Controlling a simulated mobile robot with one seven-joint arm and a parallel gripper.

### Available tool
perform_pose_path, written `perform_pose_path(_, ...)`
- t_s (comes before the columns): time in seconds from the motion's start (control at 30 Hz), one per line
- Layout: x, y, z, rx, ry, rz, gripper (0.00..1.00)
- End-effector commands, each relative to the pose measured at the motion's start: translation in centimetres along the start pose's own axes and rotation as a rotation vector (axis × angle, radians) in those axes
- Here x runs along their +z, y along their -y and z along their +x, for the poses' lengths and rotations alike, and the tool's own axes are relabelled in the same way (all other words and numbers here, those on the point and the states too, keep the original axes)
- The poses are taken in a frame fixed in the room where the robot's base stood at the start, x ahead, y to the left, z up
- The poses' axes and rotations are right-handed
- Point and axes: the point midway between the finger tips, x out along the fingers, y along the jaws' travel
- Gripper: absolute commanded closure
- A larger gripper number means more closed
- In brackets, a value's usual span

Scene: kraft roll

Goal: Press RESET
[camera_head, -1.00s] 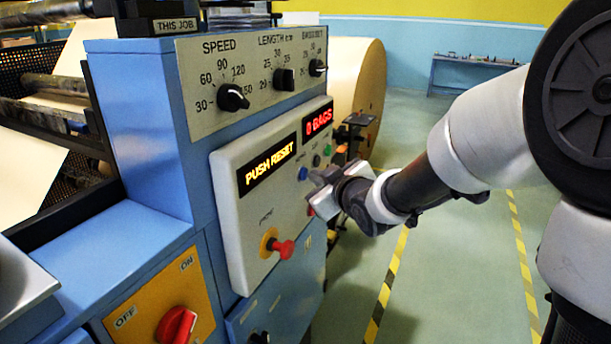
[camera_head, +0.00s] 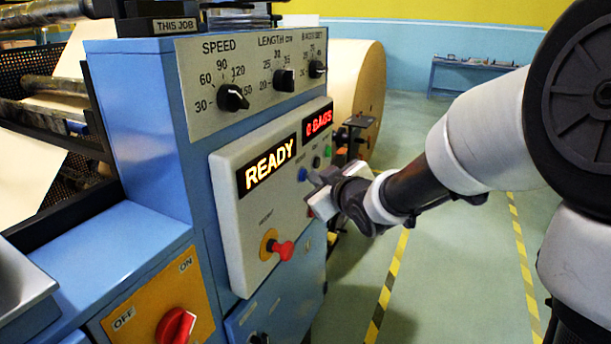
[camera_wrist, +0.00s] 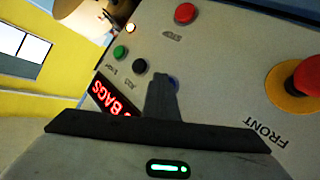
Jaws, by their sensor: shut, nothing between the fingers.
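The control panel (camera_head: 250,215) is a pale plate on the blue machine. Its left display (camera_head: 268,167) reads READY in yellow; the red display (camera_head: 318,121) reads 0 BAGS. A blue button (camera_head: 303,174) sits below the displays. In the wrist view, the blue button (camera_wrist: 174,82) is mostly hidden behind my fingers. My gripper (camera_head: 314,182) is shut and empty, with its tips at the panel next to the blue button. I cannot tell whether the tips touch it. My gripper also shows in the wrist view (camera_wrist: 162,78). The label by the blue button is not readable.
A red emergency knob on a yellow base (camera_head: 283,250) stands out below my gripper. Black (camera_wrist: 139,66), green (camera_wrist: 120,51) and red (camera_wrist: 185,13) buttons sit close by. A red rotary switch (camera_head: 177,326) is at the lower left. Floor to the right is clear.

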Motion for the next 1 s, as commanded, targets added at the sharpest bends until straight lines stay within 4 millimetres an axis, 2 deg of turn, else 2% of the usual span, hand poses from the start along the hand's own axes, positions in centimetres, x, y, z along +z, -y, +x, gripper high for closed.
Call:
perform_pose_path(0.23,0.5,-0.7,-0.9,0.000,0.000,0.000,1.00)
perform_pose_path(0.57,0.7,-0.7,-1.0,0.000,0.001,0.000,1.00)
perform_pose_path(1.0,2.6,-2.9,-3.8,0.002,0.003,0.000,1.00)
